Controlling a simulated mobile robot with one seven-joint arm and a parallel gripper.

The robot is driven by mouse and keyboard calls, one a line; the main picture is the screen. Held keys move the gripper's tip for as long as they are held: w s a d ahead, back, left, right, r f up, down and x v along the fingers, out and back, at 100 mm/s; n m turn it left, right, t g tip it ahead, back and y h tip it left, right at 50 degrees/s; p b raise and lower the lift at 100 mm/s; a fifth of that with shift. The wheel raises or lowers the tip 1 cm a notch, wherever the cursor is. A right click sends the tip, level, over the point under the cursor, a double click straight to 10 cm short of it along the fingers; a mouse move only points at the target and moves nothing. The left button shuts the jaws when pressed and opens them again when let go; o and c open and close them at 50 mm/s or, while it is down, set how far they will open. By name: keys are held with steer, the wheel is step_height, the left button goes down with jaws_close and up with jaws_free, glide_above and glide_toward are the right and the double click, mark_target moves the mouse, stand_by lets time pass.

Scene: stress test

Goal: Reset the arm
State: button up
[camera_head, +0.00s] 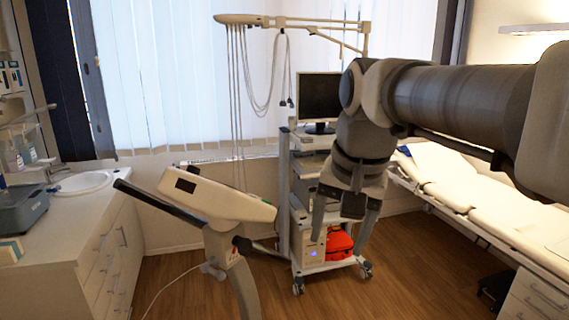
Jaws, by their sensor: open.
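My arm reaches in from the right edge and bends downward near the middle of the view. My gripper (340,245) hangs at its end, pointing down, with its two grey fingers spread apart and nothing between them. Behind it in the picture stands a wheeled cart (284,225) with a dark monitor (319,97) on top and a red bag (340,243) on its bottom shelf. The gripper overlaps the cart in this view; I cannot tell the distance between them.
A tilted beige device on a stand (225,203) is left of the cart. A counter with a sink (83,183) lines the left wall. An examination bed (455,190) lies at right. Wooden floor (390,285) is clear in front. An overhead cable arm (290,22) hangs cables.

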steer(key=s+d+f+n+t+b, duration=0.1)
steer(key=s+d+f+n, duration=0.3)
steer(key=s+f, duration=0.7)
steer(key=shift+s+d+t+h, duration=0.4)
steer(key=shift+s+d+t, duration=0.1)
steer(key=shift+d+t, duration=0.45)
steer(key=shift+f, duration=0.1)
steer(key=shift+c, duration=0.3)
